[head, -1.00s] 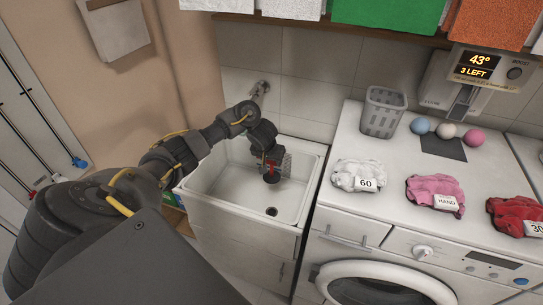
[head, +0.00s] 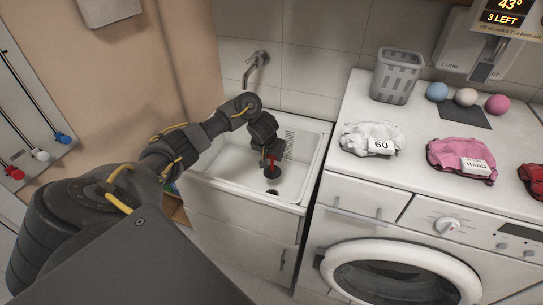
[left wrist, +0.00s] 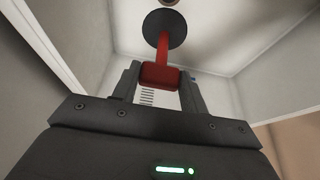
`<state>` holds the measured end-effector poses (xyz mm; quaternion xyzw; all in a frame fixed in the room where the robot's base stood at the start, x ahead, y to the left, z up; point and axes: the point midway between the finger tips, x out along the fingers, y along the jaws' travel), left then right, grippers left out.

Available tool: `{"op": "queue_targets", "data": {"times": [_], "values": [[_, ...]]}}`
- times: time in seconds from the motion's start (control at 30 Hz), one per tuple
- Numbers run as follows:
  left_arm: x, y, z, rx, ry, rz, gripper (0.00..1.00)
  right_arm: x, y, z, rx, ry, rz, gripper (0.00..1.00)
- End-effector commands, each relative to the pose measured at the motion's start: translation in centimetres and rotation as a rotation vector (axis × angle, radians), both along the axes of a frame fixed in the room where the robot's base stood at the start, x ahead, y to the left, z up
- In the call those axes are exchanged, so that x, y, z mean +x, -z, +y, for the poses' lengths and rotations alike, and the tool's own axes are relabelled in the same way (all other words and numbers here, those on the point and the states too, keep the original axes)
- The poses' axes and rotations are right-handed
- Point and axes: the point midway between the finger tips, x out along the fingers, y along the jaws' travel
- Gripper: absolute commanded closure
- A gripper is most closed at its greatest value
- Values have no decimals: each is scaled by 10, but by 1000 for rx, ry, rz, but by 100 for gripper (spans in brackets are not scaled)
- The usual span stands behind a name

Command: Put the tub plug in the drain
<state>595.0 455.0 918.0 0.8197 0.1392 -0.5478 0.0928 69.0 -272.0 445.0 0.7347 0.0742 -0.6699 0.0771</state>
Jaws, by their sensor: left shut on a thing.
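The tub plug has a dark round disc (head: 272,175) and a red handle; it also shows in the left wrist view (left wrist: 165,28). My left gripper (head: 269,158) is shut on the red handle, with a finger on each side of it in the left wrist view (left wrist: 160,76). The plug hangs disc-down inside the white tub (head: 232,171), apart from the drain. The drain (head: 272,192) is a small dark round hole in the tub floor, just nearer to me than the disc in the head view. Only its edge (left wrist: 168,2) shows at the top of the left wrist view. My right gripper is out of view.
The tub walls stand close around my left gripper. A tap (head: 257,62) sticks out of the wall above. A washing machine (head: 360,197) stands to the right, with a grey basket (head: 396,75), coloured balls and several small garments on top.

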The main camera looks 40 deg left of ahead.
Motion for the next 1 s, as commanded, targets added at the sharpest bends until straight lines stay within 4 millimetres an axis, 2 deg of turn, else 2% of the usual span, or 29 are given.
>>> {"op": "queue_targets", "data": {"times": [0.03, 0.43, 1.0], "values": [[0, 12, 0, 0, 0, -1, 94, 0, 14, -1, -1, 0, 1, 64], [1, 50, 0, -1, -1, -2, 94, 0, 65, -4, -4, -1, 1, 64], [0, 116, 0, 1, 0, 0, 94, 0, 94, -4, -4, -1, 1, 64]]}}
